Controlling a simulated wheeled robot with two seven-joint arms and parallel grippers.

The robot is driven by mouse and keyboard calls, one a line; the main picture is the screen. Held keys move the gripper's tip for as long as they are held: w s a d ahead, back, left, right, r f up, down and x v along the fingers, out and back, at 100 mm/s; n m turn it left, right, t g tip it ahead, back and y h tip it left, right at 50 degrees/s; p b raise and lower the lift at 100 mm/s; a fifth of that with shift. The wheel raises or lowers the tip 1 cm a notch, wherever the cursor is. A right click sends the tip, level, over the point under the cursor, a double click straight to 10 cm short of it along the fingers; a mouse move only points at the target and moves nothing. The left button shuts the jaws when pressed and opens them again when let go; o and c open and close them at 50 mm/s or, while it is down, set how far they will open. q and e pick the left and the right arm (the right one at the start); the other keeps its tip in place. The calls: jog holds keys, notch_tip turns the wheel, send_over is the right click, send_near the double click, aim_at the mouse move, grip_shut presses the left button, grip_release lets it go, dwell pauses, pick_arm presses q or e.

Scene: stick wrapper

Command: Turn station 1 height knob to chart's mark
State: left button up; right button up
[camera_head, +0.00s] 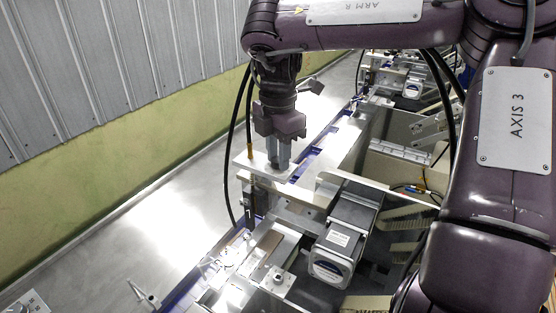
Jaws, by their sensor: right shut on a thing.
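My right gripper (279,155) points straight down at a white bracket plate (252,165) on top of the nearer station. Its fingers are shut on the height knob, which is mostly hidden between the fingertips, so its pointer or marks cannot be read. My left gripper is out of view. I cannot make out a chart with a mark in this view.
A motor with a grey housing (345,235) sits right of the knob. A clamp bar (270,255) and a small T-handle (145,294) are in front. Black cables hang beside the gripper. A similar station (410,85) stands behind.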

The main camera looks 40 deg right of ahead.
jog(key=shift+m+b, duration=1.05)
jog(key=shift+m, duration=1.15)
jog(key=o, duration=1)
jog(key=shift+d+r, duration=0.1)
jog(key=shift+r, duration=0.25)
notch_tip(320, 180, up, 4)
jog(key=shift+r, duration=0.1)
jog(key=shift+r+p, duration=0.7)
jog(key=shift+r, duration=0.8)
